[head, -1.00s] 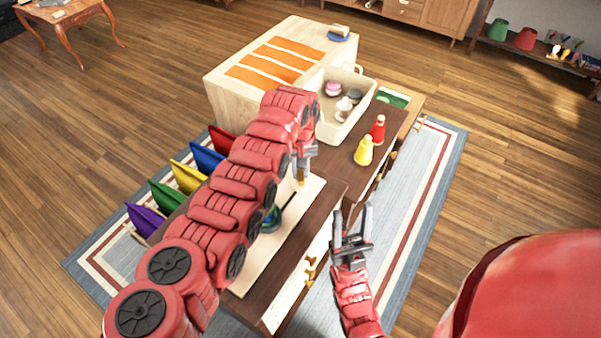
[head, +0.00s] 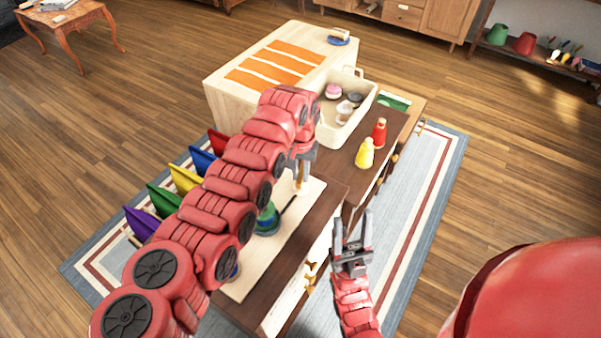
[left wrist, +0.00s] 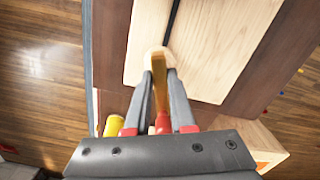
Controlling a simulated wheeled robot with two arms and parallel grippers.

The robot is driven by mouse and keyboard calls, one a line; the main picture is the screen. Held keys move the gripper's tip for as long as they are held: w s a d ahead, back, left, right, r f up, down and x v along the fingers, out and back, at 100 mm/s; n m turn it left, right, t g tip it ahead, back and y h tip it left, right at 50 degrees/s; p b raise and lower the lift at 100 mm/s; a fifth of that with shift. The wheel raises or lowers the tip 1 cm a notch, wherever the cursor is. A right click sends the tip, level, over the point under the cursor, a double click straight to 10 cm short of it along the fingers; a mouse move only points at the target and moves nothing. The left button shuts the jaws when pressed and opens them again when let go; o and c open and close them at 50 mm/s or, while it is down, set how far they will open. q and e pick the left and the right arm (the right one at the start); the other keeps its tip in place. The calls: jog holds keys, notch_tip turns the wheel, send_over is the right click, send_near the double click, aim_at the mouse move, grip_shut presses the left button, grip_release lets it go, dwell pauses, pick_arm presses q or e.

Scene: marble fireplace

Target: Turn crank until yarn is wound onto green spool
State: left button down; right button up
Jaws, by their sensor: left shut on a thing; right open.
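The green spool (head: 267,218) stands on a pale wooden board (head: 246,283) on the dark table, partly hidden behind my left arm. Some blue shows on it in the head view. A dark rod runs from near the spool to the crank handle (head: 302,186), a light brown upright peg. My left gripper (head: 304,168) is shut on this handle from above; the left wrist view shows the handle (left wrist: 159,75) between its fingers (left wrist: 160,90). My right gripper (head: 353,225) is open and empty, right of the table's front edge. I cannot make out the yarn strand.
A yellow spool (head: 365,153) and a red spool (head: 379,132) stand on the table's far right part. A cream tray (head: 345,130) holds several small items. Coloured cloth pieces (head: 165,197) stand upright along the left side. A pale cabinet (head: 235,100) stands behind.

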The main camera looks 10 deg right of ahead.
aim_at(300, 175)
pick_arm(q)
jog(key=shift+w+r, duration=0.1)
jog(key=c, duration=0.8)
grip_release()
jog(key=shift+o, duration=0.2)
notch_tip(300, 175, up, 17)
jog(key=b, duration=0.2)
jog(key=shift+r, duration=0.15)
